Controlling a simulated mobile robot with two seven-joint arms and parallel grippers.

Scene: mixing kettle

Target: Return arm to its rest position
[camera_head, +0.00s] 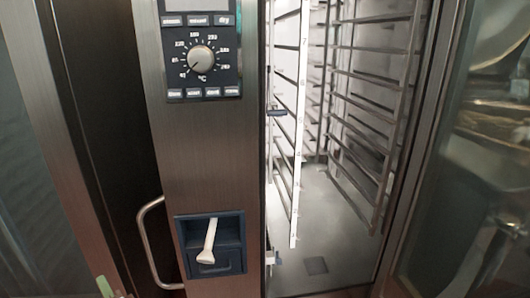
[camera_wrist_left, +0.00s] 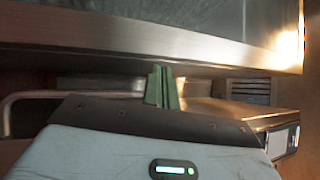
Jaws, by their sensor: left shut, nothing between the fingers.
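My left gripper (camera_head: 105,287) shows only as a small green fingertip at the bottom left edge of the head view, left of the curved metal handle (camera_head: 147,240). In the left wrist view its green fingers (camera_wrist_left: 163,87) are together, shut and empty. They point toward a broad metal-edged panel (camera_wrist_left: 180,45). Whether they touch it I cannot tell. My right gripper is in neither view.
A steel oven front carries a control panel with a round dial (camera_head: 201,59) and a pale lever (camera_head: 210,240) in a dark recess. Right of it, the chamber with wire racks (camera_head: 365,110) stands open, its floor (camera_head: 335,225) bare. A glass panel (camera_head: 475,160) borders it.

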